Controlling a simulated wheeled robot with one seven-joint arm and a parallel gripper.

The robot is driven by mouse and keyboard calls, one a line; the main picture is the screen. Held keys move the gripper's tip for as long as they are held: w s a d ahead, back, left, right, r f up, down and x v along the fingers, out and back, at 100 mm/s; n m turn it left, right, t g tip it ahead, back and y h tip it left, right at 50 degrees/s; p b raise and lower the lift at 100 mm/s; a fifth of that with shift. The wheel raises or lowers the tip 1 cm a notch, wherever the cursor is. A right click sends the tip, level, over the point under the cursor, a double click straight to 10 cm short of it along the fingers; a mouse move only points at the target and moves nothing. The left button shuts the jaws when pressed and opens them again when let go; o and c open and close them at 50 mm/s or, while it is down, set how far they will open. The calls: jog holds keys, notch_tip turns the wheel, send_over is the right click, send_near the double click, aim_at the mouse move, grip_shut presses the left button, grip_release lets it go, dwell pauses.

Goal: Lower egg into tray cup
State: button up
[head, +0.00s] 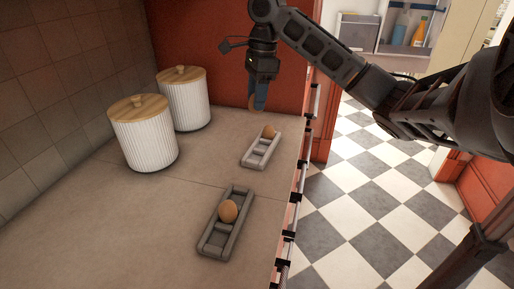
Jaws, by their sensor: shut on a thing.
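My gripper (259,101) points down over the far part of the counter, behind the far tray. Its blue fingers are shut on a brown egg (252,103), which is mostly hidden by them. The far tray (248,161) is light grey and holds a brown egg (269,131) in its far end cup; its nearer cups look empty. The near tray (212,246) is darker grey and holds a brown egg (228,211) in its middle; its end cups look empty. The held egg appears apart from both trays.
Two white ribbed canisters with wooden lids stand at the left, one nearer (143,140) and one farther (184,103). A tiled wall (60,90) bounds the counter (120,225) on the left. The counter's right edge drops to a checkered floor (370,200). The near left counter is clear.

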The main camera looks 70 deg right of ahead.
jog(key=shift+f, duration=0.65)
jog(key=b, duration=0.8)
send_over(257, 159)
notch_tip(257, 159, down, 9)
jog(key=shift+r, duration=0.15)
jog(key=shift+p, duration=0.35)
jog(key=shift+f, duration=0.6)
jog(key=shift+f+b, duration=0.65)
jog(key=shift+f, duration=1.65)
dwell(0.7)
jog(key=o, duration=1.1)
jog(key=shift+o, duration=0.2)
notch_tip(257, 159, up, 8)
jog(key=p, duration=0.1)
jog(key=shift+s+d+f, duration=0.15)
jog(key=shift+s+d, duration=0.1)
jog(key=shift+s, duration=0.1)
